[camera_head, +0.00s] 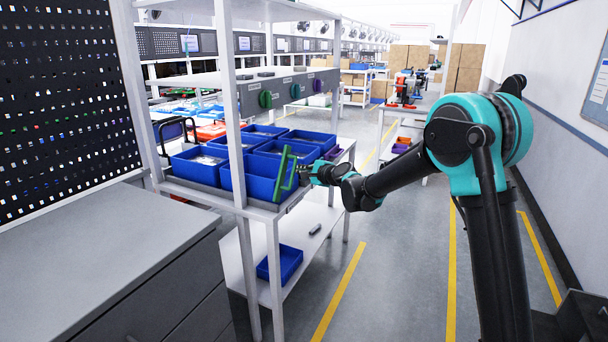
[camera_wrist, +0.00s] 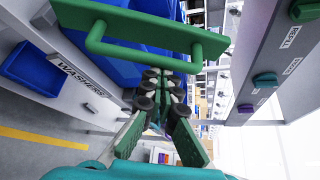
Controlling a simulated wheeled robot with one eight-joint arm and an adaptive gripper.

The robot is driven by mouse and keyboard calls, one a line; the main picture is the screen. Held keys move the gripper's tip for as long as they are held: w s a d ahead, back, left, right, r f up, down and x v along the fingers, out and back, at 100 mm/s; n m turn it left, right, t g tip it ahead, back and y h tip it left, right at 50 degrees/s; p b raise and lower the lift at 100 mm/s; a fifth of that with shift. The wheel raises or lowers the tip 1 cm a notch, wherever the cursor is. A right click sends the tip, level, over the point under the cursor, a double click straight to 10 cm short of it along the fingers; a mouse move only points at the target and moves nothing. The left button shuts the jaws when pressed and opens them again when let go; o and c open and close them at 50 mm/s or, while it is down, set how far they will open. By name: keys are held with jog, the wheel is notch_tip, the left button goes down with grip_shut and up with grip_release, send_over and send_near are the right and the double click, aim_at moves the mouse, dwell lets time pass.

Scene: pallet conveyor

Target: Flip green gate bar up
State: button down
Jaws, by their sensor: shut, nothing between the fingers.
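The green gate bar (camera_head: 282,174) is a flat plate with a loop handle (camera_head: 292,172), at the right end of the front blue bin on the shelf's upper level. In the head view it stands steeply, slightly tilted. In the wrist view the bar (camera_wrist: 190,38) crosses the top of the picture, and its handle (camera_wrist: 135,52) stands out toward the camera. My gripper (camera_head: 310,171) is beside the handle, on the aisle side. In the wrist view its fingers (camera_wrist: 160,78) are together and empty, with the tips close by the handle. Whether they touch it is unclear.
Several blue bins (camera_head: 258,178) fill the sloped shelf behind the bar. A lower shelf (camera_head: 240,258) holds another blue bin (camera_head: 280,262). A white post (camera_head: 236,130) stands left of the bar. The aisle floor (camera_head: 390,270) is clear.

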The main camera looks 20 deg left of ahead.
aim_at(293, 171)
jog(key=shift+n+t+y, duration=0.4)
jog(key=shift+n+t, duration=0.1)
jog(key=shift+n, duration=0.4)
jog(key=shift+s+a+r, duration=0.1)
jog(key=shift+s+r, duration=0.2)
jog(key=shift+s, duration=0.65)
jog(key=shift+s+a+r, duration=0.1)
jog(key=shift+s+r, duration=0.25)
jog(key=shift+s, duration=0.55)
jog(key=shift+s+a+r, duration=0.1)
jog(key=shift+s+r, duration=0.2)
jog(key=shift+s, duration=1.55)
jog(key=shift+s+a+f, duration=0.1)
jog(key=shift+s, duration=0.1)
